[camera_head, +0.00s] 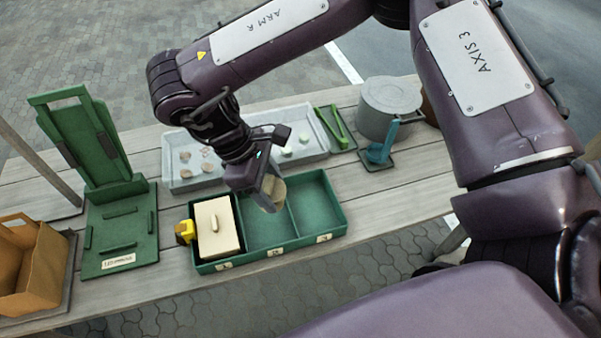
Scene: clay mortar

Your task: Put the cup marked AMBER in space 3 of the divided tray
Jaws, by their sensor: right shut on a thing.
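The green divided tray (332,230) stands near the table's front edge, with three compartments side by side and small white labels on its front wall, too small to read surely. A cream block or lid with a handle (217,228) fills the left compartment; the middle and right ones look empty. My right gripper (268,188) is shut on a tan cup (272,196) above the tray, around the back of the divider between the middle and right compartments. The gripper partly hides the cup, and no AMBER marking can be read. My left gripper is out of view.
A pale grey tray (183,187) with small round items lies behind. A green stand (120,231) and a brown box (30,262) are at left. A yellow item (186,231) touches or nearly touches the divided tray. A grey pot (389,106) and a blue-green holder (379,154) stand at right.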

